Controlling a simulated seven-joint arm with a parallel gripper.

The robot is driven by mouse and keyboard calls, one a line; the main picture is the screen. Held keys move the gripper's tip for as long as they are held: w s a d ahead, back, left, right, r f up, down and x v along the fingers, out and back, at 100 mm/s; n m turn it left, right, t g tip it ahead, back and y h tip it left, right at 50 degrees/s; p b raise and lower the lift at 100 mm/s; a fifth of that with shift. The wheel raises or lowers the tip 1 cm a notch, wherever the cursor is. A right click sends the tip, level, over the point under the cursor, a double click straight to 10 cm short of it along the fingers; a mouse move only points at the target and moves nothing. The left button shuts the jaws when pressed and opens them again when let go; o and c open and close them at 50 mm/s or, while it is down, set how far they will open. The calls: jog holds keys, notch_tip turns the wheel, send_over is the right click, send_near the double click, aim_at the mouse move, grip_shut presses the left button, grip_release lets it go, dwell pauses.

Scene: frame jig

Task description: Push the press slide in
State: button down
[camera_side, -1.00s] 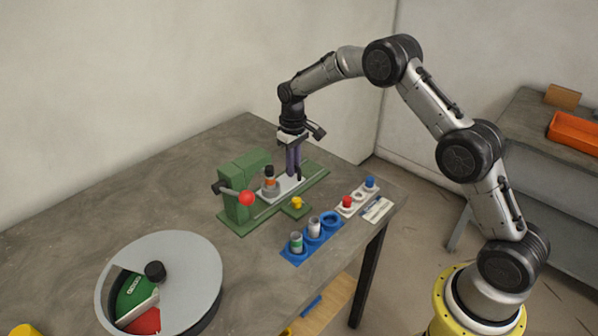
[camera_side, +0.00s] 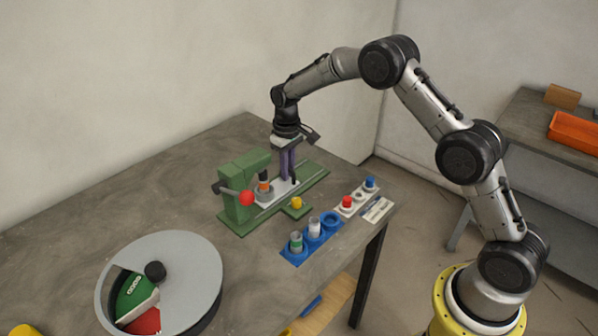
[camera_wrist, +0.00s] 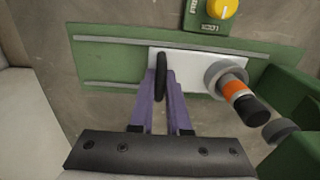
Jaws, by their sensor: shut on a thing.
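The white press slide (camera_side: 277,194) lies on the green rail base of the press (camera_side: 238,205). It also shows in the wrist view (camera_wrist: 195,62), between two grey rails. My gripper (camera_side: 287,180) has purple fingers and is shut on the slide's black upright handle (camera_wrist: 164,72). A grey round holder (camera_wrist: 222,74) on the slide carries a part with an orange band (camera_wrist: 237,92) and a black top. The press has a lever with a red ball (camera_side: 247,198).
A yellow knob (camera_side: 297,202) sits on a green box in front of the rail. A blue rack (camera_side: 296,253) with vials and a white button panel (camera_side: 345,208) stand nearer the table edge. A grey round drum (camera_side: 190,270) is at front left.

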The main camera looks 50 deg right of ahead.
jog(key=shift+a, duration=0.5)
jog(key=c, duration=0.9)
grip_release()
jog(key=shift+r, duration=0.1)
jog(key=shift+r, duration=3.4)
jog(key=shift+r, duration=0.1)
